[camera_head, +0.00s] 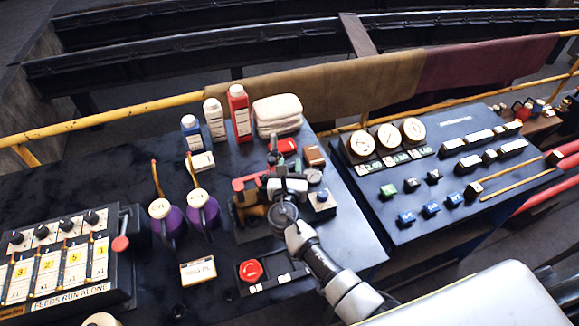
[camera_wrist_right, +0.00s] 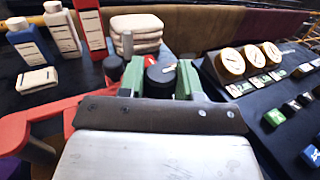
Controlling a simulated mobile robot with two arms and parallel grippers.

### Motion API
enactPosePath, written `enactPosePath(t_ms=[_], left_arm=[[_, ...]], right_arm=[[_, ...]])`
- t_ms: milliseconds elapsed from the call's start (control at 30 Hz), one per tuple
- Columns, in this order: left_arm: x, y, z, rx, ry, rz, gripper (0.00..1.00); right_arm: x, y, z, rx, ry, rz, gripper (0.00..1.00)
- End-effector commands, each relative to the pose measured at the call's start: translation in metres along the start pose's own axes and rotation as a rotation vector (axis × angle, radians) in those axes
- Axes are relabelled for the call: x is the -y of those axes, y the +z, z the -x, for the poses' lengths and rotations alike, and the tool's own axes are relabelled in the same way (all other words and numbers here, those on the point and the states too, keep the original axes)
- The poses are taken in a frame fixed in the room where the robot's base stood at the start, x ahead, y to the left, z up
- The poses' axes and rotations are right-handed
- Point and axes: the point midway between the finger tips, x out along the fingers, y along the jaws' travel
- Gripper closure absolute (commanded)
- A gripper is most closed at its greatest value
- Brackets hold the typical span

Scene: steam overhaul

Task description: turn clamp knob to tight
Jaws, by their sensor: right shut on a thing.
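My right gripper (camera_head: 276,168) reaches in over the dark bench from the lower right. In the right wrist view its green fingers (camera_wrist_right: 160,66) stand on either side of a black round knob (camera_wrist_right: 157,77) with a small red and pale mark on top. I take this to be the clamp knob; the gripper is shut on it. A red part (camera_wrist_right: 62,107) lies to the left of the fingers, and it also shows in the head view (camera_head: 247,181). In the head view my gripper and wrist largely hide the knob. My left gripper is not in view.
Blue, white and red bottles (camera_head: 239,112) and folded pale cloths (camera_head: 278,113) stand behind. Purple oil cans (camera_head: 168,219) and a switch panel (camera_head: 62,262) are on the left. A gauge console (camera_head: 452,165) stands right. A red button (camera_head: 250,270) sits in front.

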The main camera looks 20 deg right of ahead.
Motion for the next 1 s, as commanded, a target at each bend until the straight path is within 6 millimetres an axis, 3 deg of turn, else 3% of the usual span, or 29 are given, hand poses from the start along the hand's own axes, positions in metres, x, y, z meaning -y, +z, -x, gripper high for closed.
enactPosePath(t_ms=[33,200,567,1000], left_arm=[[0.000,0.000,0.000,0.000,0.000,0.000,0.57],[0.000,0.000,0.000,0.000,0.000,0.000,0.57],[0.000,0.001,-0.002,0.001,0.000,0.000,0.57],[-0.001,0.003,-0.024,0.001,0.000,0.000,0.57]], right_arm=[[0.000,0.000,0.000,0.000,0.000,0.000,0.63],[0.000,0.000,0.000,0.000,0.001,-0.001,0.41],[0.000,-0.002,0.008,-0.001,0.002,-0.001,0.41],[0.000,-0.003,0.089,-0.002,0.002,-0.003,0.41]])
